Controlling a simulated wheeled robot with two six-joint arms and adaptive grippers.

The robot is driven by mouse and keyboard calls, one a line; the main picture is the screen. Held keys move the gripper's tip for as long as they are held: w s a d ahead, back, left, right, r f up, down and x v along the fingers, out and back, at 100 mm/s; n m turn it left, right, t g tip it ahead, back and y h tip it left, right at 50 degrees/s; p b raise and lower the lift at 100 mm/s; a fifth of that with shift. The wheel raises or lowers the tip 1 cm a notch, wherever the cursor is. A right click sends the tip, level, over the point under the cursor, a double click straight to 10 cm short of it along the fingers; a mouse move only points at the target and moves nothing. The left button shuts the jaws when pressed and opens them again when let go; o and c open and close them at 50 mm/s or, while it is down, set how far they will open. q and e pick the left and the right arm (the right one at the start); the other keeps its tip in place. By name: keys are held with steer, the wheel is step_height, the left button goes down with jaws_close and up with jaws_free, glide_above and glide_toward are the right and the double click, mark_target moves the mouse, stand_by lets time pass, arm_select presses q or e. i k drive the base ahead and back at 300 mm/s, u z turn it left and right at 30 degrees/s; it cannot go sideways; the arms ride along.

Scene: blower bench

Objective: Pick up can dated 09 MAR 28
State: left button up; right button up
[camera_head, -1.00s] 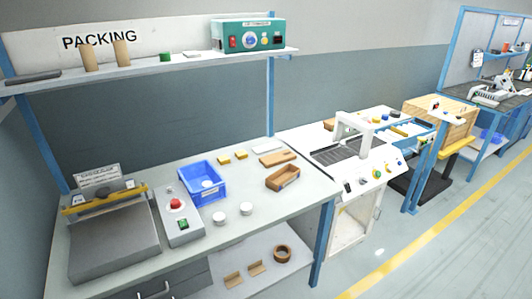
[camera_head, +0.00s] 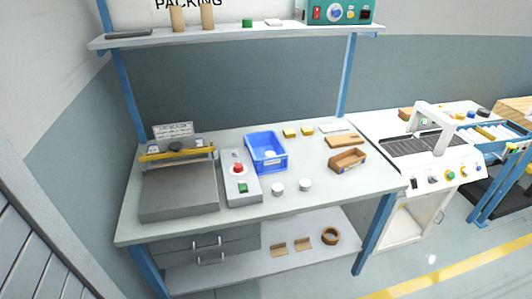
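Two small white round cans stand on the bench top, the left can (camera_head: 278,189) and the right can (camera_head: 305,184), in front of a blue bin (camera_head: 281,160). Another white round thing (camera_head: 269,154) lies inside the bin. No date can be read on any of them at this size. Neither of my grippers is in view.
The bench (camera_head: 330,198) also holds a grey press (camera_head: 178,192), a control box with a red button (camera_head: 242,185), a brown tray (camera_head: 347,160) and yellow blocks (camera_head: 291,132). A shelf (camera_head: 230,35) spans above. A white machine (camera_head: 425,152) stands right. Bare bench lies around the cans.

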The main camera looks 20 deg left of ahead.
mark_target(305, 185)
steer(key=z, duration=1.4)
steer(key=i, duration=1.2)
steer(key=u, duration=1.4)
